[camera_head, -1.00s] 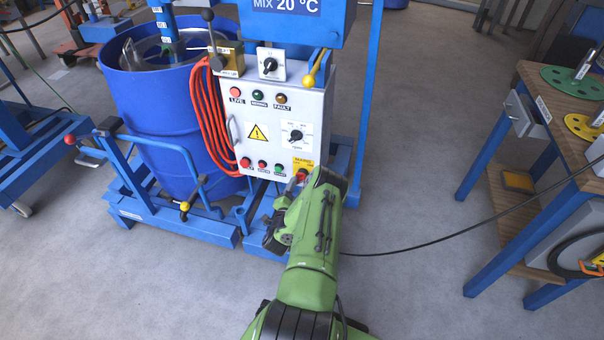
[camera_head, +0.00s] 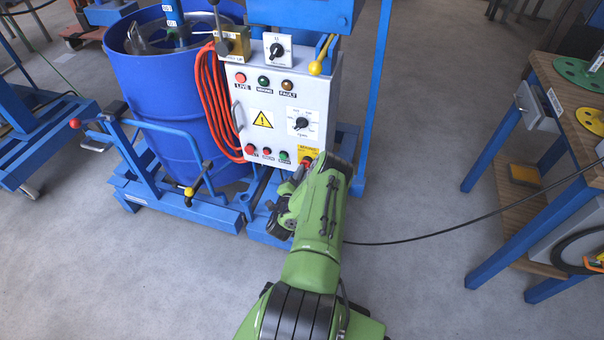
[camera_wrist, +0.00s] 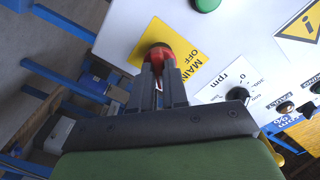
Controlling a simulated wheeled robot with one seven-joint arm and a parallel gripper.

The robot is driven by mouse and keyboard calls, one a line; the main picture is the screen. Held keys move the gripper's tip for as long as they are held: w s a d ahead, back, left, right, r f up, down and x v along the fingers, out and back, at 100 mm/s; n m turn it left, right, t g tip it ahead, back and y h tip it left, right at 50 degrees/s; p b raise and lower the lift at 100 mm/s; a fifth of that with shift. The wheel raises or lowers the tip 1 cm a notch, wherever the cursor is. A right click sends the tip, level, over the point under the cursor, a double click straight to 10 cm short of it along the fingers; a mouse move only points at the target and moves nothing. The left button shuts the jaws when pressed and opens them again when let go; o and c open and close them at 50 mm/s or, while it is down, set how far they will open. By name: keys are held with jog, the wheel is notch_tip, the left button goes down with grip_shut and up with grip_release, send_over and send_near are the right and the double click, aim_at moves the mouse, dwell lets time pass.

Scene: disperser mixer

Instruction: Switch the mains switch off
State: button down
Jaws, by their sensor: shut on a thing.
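The mains switch is a red knob (camera_wrist: 158,54) on a yellow plate (camera_wrist: 180,55) marked MAIN and OFF, in the wrist view. My gripper (camera_wrist: 160,72) is shut on the red knob, with its dark fingers on either side of it. In the head view the yellow plate (camera_head: 309,152) is at the lower right of the grey control panel (camera_head: 275,110), and my green arm covers part of the switch. The knob's exact turn angle is hidden by the fingers.
A blue drum (camera_head: 165,90) with an orange-red cable (camera_head: 211,100) stands left of the panel. A workbench (camera_head: 570,115) is at the right. A black cable (camera_head: 440,237) crosses the open floor. The panel carries a rotary rpm dial (camera_head: 300,123) and small push buttons.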

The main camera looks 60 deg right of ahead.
jog(key=shift+n+p, duration=6.25)
jog(key=shift+n, duration=2.55)
jog(key=c, duration=1.1)
grip_release()
jog(key=shift+c, duration=0.2)
jog(key=shift+f, duration=0.15)
